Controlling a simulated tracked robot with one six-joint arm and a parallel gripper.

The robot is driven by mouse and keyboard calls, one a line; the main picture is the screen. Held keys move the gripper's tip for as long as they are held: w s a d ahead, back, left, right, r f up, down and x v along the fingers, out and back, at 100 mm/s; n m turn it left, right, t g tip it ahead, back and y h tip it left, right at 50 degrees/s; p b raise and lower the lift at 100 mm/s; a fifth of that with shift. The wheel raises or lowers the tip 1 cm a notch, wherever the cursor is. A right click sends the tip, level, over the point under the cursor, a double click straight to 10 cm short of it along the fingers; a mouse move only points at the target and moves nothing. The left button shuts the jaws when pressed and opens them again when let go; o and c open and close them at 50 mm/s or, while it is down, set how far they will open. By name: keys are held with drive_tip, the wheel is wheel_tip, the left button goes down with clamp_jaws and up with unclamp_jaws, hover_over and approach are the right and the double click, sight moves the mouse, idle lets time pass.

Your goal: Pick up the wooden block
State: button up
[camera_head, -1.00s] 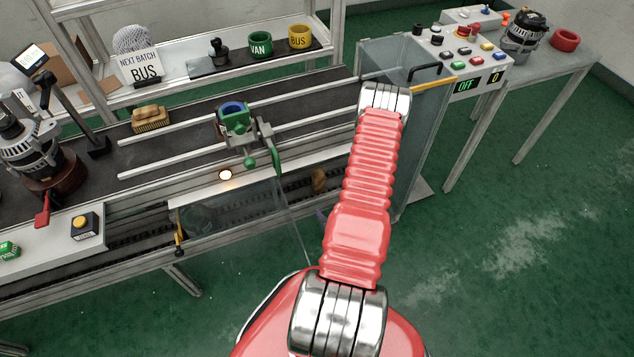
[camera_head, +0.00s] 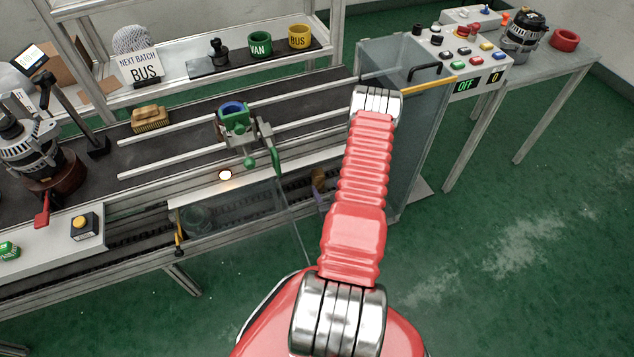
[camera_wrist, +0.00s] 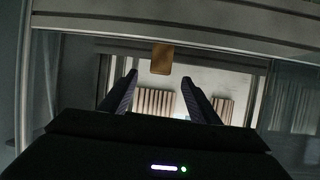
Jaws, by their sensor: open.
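The wooden block (camera_wrist: 162,58) is a small brown piece in the wrist view, just beyond my fingertips and roughly centred between them. In the head view the block (camera_head: 318,177) shows small and dim in the dark space under the conveyor, beside my arm. My gripper (camera_wrist: 159,80) is open, with two dark purple fingers apart and nothing between them. In the head view only a bit of a purple finger shows just below the block; my red arm hides the rest.
A rail edge (camera_wrist: 200,36) crosses above the block in the wrist view. A clear guard panel (camera_head: 240,210) stands left of the block, and a larger clear panel (camera_head: 425,130) stands right of my arm. A green-clamped fixture (camera_head: 236,118) sits on the belt above.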

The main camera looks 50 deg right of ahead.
sight(319, 178)
drive_tip(key=x, duration=0.6)
drive_tip(key=shift+f, duration=0.1)
drive_tip(key=shift+x, duration=2.5)
drive_tip(key=shift+a+f, duration=0.15)
drive_tip(key=shift+c, duration=0.3)
drive_tip(key=c, duration=1.1)
drive_tip(key=shift+c, duration=0.2)
